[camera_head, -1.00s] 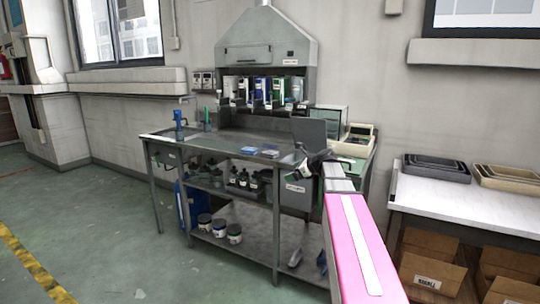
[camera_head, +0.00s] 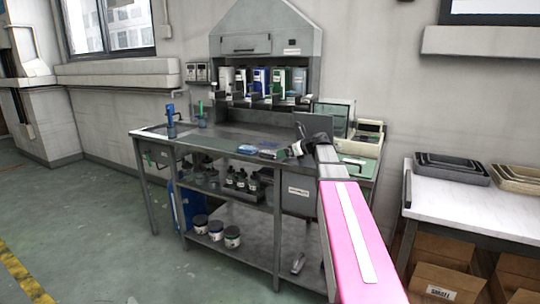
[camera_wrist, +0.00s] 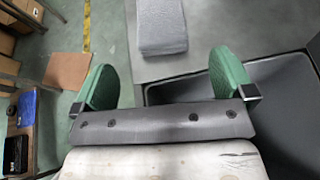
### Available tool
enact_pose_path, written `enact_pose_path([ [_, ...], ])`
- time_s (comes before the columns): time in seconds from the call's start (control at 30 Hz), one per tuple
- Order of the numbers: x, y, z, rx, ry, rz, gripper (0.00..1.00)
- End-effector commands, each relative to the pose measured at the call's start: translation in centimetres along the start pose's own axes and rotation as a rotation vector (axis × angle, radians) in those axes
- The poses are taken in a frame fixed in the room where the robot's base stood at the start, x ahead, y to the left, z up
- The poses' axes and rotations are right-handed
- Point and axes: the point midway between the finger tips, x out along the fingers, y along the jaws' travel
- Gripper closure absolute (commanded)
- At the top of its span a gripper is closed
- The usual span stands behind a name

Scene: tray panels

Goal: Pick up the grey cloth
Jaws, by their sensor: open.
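A folded grey cloth (camera_wrist: 162,26) with a fine woven texture lies on a grey surface at the top middle of the wrist view. My gripper (camera_wrist: 162,72) is open, its two green pads wide apart and nothing between them. The cloth lies ahead of the pads, apart from them, roughly in line with the gap. In the head view my gripper (camera_head: 292,150) is small and dark over the right part of the metal workbench (camera_head: 225,143). I cannot make out the cloth for certain there.
A dark open bin (camera_wrist: 240,85) lies close by the right pad. Small blue items (camera_head: 248,149) lie on the bench near my gripper. A dark upright panel (camera_head: 312,125) and a beige device (camera_head: 362,140) stand behind it. A white table with trays (camera_head: 450,165) is at the right.

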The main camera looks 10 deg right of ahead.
Motion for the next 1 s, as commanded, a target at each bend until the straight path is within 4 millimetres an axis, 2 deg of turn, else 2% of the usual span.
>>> enact_pose_path([
  [0.1, 1.6, -0.1, 0.1, -0.001, 0.000, 0.000, 0.00],
  [0.33, 3.0, -0.2, 0.3, -0.001, 0.000, 0.000, 0.00],
  [0.6, 6.7, -0.3, 0.5, -0.001, 0.000, 0.000, 0.00],
  [0.87, 7.0, -0.2, 0.5, -0.001, 0.000, -0.001, 0.00],
  [0.97, 7.0, -0.2, 0.5, -0.001, 0.000, -0.001, 0.29],
  [1.0, 7.0, -0.2, 0.5, -0.001, 0.000, -0.001, 0.42],
])
